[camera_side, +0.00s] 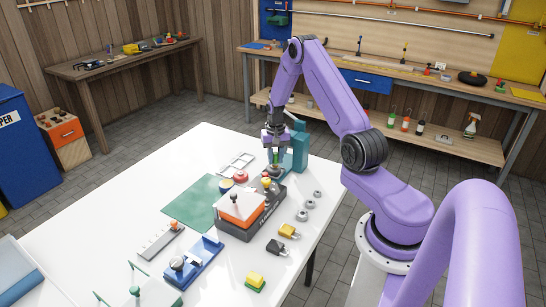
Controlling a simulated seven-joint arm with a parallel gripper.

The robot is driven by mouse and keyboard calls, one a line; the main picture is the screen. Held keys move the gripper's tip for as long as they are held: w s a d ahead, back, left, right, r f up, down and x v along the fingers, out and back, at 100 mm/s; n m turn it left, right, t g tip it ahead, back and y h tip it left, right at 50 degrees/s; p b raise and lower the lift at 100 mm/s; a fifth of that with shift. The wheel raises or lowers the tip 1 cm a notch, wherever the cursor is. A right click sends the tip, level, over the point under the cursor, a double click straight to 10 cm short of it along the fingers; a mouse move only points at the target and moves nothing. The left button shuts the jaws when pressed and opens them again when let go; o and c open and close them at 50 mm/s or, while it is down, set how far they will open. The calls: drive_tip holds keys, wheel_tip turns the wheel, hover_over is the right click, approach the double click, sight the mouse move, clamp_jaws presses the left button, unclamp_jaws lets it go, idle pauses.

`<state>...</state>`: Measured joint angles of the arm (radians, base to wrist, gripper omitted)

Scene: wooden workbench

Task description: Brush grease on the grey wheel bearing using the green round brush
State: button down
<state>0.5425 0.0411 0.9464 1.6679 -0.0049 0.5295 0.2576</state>
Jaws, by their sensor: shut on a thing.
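My gripper (275,148) points down over the far right part of the white table and is shut on a slim green item, which looks like the green round brush (275,158). The brush's lower end is over or in a small dark round holder or pot (277,171); I cannot tell which. Several grey rings lie in a row at the table's right side; the largest (302,215) may be the grey wheel bearing. They are too small to tell apart surely. I cannot make out any grease.
A teal upright block (300,146) stands right beside my gripper. In front are an orange-topped dark box (240,209), a red-topped round item (240,176) and a green mat (194,201). Yellow and black padlock-like items (289,231) lie near the right edge. The table's left part (145,190) is clear.

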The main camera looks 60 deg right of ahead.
drive_tip(key=shift+w+r, duration=0.1)
drive_tip(key=shift+r, duration=3.9)
drive_tip(key=shift+f, duration=0.15)
